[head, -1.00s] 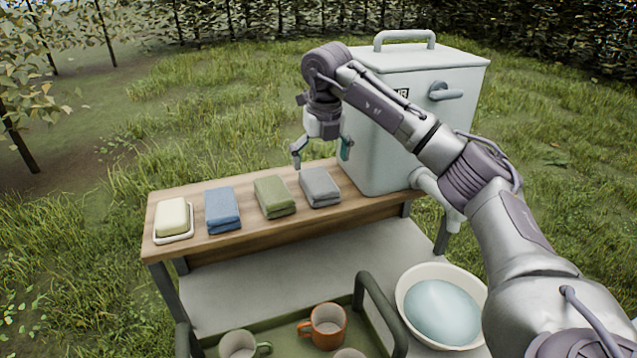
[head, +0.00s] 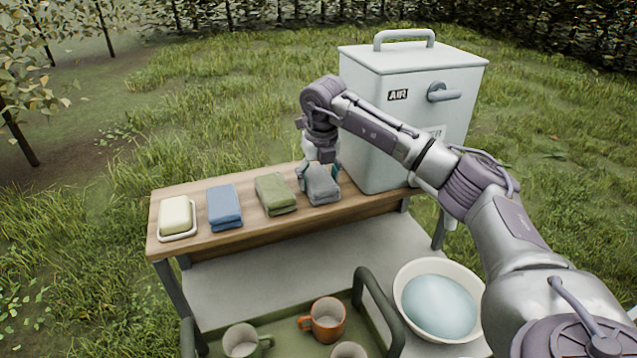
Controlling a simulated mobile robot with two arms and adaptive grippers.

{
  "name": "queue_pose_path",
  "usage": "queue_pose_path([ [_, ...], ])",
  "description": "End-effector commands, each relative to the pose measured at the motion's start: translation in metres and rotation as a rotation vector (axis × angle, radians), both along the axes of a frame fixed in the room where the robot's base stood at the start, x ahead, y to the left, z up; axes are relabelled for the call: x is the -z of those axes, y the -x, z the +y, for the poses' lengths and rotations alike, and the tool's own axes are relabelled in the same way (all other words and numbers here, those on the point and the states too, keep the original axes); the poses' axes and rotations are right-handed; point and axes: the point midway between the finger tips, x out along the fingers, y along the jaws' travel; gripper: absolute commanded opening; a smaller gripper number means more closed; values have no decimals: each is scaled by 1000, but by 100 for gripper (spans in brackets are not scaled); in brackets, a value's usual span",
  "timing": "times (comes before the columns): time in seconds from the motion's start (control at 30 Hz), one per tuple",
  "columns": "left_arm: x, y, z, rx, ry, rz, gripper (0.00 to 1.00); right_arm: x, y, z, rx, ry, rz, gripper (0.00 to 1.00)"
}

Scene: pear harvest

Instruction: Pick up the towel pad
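Three folded towel pads lie in a row on the wooden shelf: blue (head: 225,207), green (head: 275,194) and grey (head: 322,188). My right gripper (head: 319,176) points down at the grey towel pad, with one finger at its left side and the other at its right side. The fingers appear closed in on it, and its top looks pinched between them. The pad still rests on the shelf. The gripper hides the pad's far end. My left gripper is not in view.
A soap bar (head: 175,215) sits in a dish at the shelf's left end. A large white box (head: 405,130) stands close to the right of the gripper. Below are a basin of water (head: 398,300), an orange mug (head: 327,321) and other mugs in a green tray.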

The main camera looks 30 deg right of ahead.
Motion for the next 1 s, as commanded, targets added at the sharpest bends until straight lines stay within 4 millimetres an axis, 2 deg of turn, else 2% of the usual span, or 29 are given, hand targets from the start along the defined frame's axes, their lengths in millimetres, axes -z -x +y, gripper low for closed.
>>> queue_pose_path([
  [0.03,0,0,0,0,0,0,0,0,0,0,0,0,0,57],
  [0.17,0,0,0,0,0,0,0,0,0,0,0,0,0,36],
  [0.47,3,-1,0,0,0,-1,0,-6,-1,0,0,0,-3,35],
  [0.57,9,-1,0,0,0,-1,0,-20,-1,0,0,0,-6,35],
  [0.8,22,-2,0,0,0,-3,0,-69,-1,0,0,-1,-5,35],
  [1.0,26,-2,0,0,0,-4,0,-95,-1,0,1,-1,-2,35],
])
